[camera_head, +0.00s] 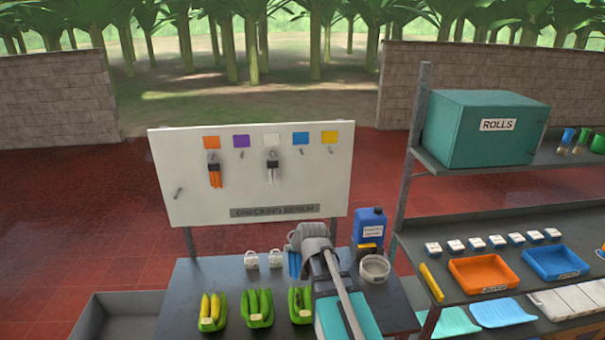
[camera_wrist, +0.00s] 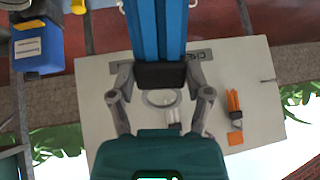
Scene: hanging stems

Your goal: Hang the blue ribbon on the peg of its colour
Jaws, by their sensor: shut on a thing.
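My gripper (camera_wrist: 160,76) is shut on the black clip of the blue ribbon (camera_wrist: 157,30). A pale ring shows at the clip's end, between my fingers. In the head view the blue ribbon (camera_head: 294,263) hangs below my gripper (camera_head: 297,245), in front of the lower edge of the white board (camera_head: 180,205). The blue swatch (camera_head: 300,138) is on the board's upper right, with a small empty peg (camera_head: 301,152) under it. The ribbon is apart from this peg, lower down.
An orange ribbon (camera_head: 214,175) and a white ribbon (camera_head: 273,170) hang under their swatches. Pegs under the purple (camera_head: 239,142) and yellow swatches (camera_head: 329,137) are bare. A blue jug (camera_head: 369,228) and banana bunches (camera_head: 257,307) stand on the bench. A shelf rises at right.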

